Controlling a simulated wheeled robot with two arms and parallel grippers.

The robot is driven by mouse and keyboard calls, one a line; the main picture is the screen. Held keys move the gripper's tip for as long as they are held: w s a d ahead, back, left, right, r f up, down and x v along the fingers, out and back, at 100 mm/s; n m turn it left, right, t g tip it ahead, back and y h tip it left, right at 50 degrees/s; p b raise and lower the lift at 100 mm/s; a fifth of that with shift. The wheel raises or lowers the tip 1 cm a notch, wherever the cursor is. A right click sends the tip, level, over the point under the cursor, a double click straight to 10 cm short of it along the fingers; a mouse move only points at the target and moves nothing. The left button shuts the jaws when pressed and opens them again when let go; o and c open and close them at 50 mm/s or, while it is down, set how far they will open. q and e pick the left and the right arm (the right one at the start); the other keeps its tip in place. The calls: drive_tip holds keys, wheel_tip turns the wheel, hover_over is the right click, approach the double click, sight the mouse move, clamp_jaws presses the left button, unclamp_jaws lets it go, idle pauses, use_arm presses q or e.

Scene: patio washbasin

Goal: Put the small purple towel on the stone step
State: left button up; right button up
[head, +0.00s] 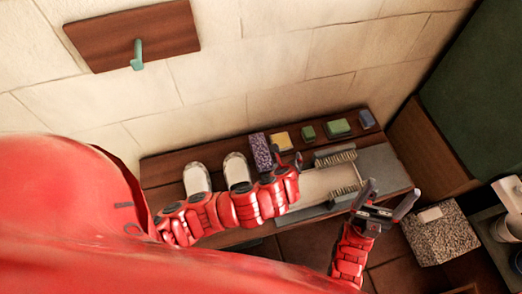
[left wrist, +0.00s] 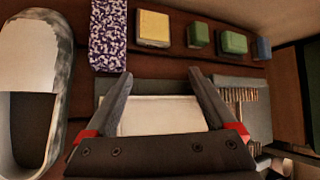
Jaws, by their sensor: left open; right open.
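The small purple towel (head: 261,151), purple and white speckled, lies on the dark wooden bench near the wall. It also shows in the left wrist view (left wrist: 108,35), ahead and to the left of the fingers. My left gripper (head: 286,161) is open and empty over the bench, just right of the towel; its fingers also show in the left wrist view (left wrist: 160,73). A speckled grey block (head: 443,243), which looks like the stone step, stands at the right with a small pale item on top. My right gripper (head: 391,194) is open and empty, left of that block.
Two slippers (head: 196,179) stand on the bench left of the towel. Yellow (head: 282,141), green (head: 338,127) and blue (head: 367,119) blocks line the back. Brushes (head: 335,157) and a pale tray (head: 318,184) lie in front. A hook board (head: 132,36) is on the wall.

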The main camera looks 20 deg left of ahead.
use_arm(q)
drive_tip(key=s+a+r+m+g+y, duration=0.1)
drive_tip(key=s+a+r+m+y, duration=0.1)
drive_tip(key=s+a+y, duration=0.15)
drive_tip(key=b, duration=0.7)
approach(261, 150)
drive_tip(key=x, duration=0.6)
drive_tip(key=shift+s+f, duration=0.15)
drive_tip(key=shift+s, duration=0.05)
drive_tip(key=shift+b+x, duration=0.95)
drive_tip(key=shift+x, duration=2.05)
drive_tip(key=shift+w+r, duration=0.2)
drive_tip(key=c, duration=1.3)
